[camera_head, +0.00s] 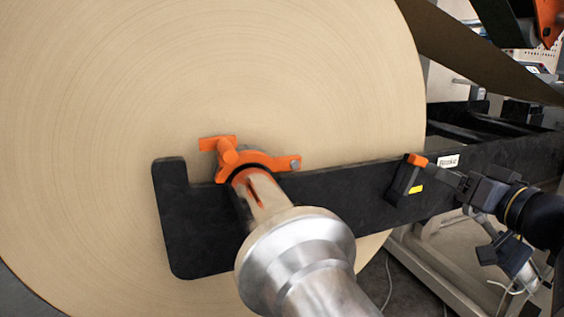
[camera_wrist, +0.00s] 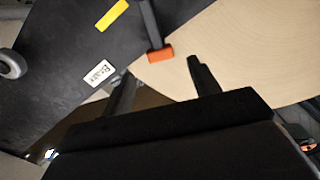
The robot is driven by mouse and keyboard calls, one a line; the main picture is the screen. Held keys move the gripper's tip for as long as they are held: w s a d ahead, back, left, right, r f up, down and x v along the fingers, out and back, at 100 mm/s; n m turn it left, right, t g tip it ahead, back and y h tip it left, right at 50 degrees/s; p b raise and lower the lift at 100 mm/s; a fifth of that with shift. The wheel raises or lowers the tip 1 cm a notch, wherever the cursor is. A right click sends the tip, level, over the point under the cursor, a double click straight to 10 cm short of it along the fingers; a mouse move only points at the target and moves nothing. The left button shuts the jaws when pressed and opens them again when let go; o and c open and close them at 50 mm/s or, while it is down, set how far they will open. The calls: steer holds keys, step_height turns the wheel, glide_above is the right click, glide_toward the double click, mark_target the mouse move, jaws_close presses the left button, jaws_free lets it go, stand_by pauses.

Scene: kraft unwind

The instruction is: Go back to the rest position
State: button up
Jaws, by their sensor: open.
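My gripper (camera_head: 458,188) is at the right in the head view, beside the black arm of the stand. In the wrist view my gripper (camera_wrist: 160,84) has its two dark fingers apart, with nothing between them. The brake lever (camera_head: 416,160) has an orange tip and stands on the black arm, just left of my gripper. The lever's orange tip also shows in the wrist view (camera_wrist: 160,54), ahead of the fingers and apart from them. A white brake label (camera_head: 448,161) and a yellow mark (camera_head: 416,189) are close by.
A large kraft paper roll (camera_head: 300,80) fills the left and middle. A silver shaft (camera_head: 300,255) with an orange latch (camera_head: 230,155) juts from its core over the black arm (camera_head: 350,190). A paper web (camera_head: 480,55) runs off at upper right. Pale frame legs stand below.

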mark_target(424, 162)
steer(key=x, duration=0.7)
steer(key=shift+r+p, duration=0.1)
steer(key=shift+p, duration=0.2)
steer(key=shift+d+m+p, duration=0.35)
steer(key=shift+m+p, duration=0.05)
steer(key=shift+p, duration=0.65)
steer(key=shift+d+f+m+p, duration=0.2)
steer(key=shift+f+m+p, duration=0.15)
steer(key=shift+p, duration=0.3)
